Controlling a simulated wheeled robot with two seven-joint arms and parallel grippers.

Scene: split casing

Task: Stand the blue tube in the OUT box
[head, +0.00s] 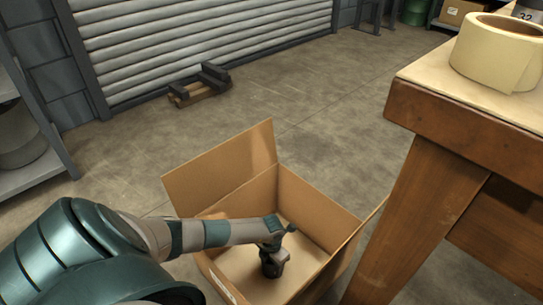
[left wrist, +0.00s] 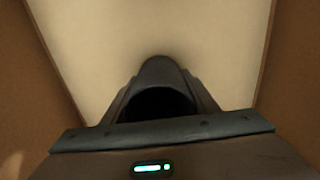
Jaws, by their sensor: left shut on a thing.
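The open cardboard box (head: 318,205) stands on the floor with its flaps spread; its white label is partly visible and I cannot read it. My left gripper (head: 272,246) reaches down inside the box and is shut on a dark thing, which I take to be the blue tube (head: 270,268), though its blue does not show. In the left wrist view, my left gripper (left wrist: 160,95) is over the pale box floor, with a brown wall on each side. Whether the tube touches the box floor I cannot tell. My right gripper is not in view.
A wooden table (head: 430,110) with a tape roll (head: 488,55) on it stands close to the box's right. A small pallet with dark bars (head: 200,85) lies by the shutter. A grey shelf (head: 35,165) stands at the left. The floor behind the box is clear.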

